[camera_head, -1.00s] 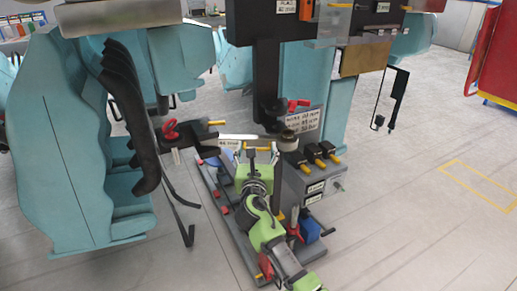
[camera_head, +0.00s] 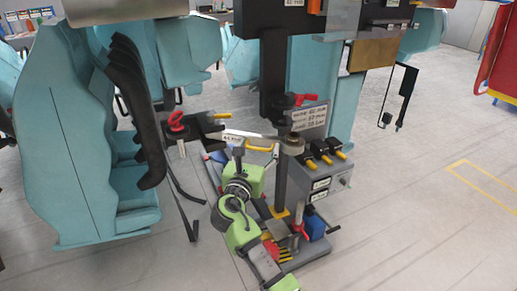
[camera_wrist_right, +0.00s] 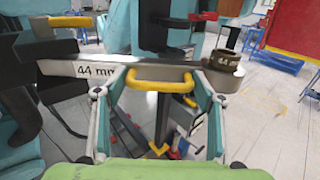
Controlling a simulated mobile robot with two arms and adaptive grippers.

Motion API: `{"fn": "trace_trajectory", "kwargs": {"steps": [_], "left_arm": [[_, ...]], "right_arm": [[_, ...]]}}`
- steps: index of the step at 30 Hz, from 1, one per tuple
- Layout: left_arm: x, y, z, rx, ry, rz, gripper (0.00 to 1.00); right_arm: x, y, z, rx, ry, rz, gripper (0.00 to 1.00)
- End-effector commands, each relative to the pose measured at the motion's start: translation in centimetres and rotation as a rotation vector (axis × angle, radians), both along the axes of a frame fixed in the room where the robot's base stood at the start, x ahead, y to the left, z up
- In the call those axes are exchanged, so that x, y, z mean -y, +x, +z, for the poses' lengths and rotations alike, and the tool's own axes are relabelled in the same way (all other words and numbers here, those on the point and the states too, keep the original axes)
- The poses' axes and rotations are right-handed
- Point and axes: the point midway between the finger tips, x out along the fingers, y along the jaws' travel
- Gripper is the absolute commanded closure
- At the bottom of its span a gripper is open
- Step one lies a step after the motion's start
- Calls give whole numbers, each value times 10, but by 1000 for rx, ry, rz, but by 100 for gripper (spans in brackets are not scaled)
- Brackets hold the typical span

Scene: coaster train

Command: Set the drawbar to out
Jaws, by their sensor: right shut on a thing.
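The drawbar is a pale flat bar (camera_head: 250,135) that spans from a dark coupling on the left-hand car (camera_head: 206,133) to a round metal eye (camera_head: 291,145) on the right. In the right wrist view the bar (camera_wrist_right: 97,70) carries a "44 mm" label, and the eye (camera_wrist_right: 226,61) is at its right end. A yellow handle (camera_wrist_right: 160,75) sticks out from the bar towards me. My right gripper (camera_head: 241,149) is shut on this handle, with a finger at each side of it in the wrist view. My left gripper is not in view.
A grey box with black yellow-tipped levers (camera_head: 326,155) stands right of the eye. Red-handled parts (camera_head: 176,122) sit on the coupling. Teal seats (camera_head: 75,140) with dark restraints (camera_head: 130,100) stand at left. Open floor (camera_head: 420,220) lies to the right.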

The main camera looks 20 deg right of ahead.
Motion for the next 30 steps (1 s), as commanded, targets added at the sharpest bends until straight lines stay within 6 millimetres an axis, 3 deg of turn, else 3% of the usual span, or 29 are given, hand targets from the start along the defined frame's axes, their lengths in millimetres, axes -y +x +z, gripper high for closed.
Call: {"fn": "trace_trajectory", "kwargs": {"steps": [5,6,17,30], "left_arm": [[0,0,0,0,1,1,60],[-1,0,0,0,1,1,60],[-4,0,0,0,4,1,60],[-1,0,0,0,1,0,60]], "right_arm": [[-1,0,-2,-3,1,3,76],[-1,0,-2,-3,1,4,31],[-1,0,6,1,2,2,31],[-1,1,82,1,3,3,31]]}}
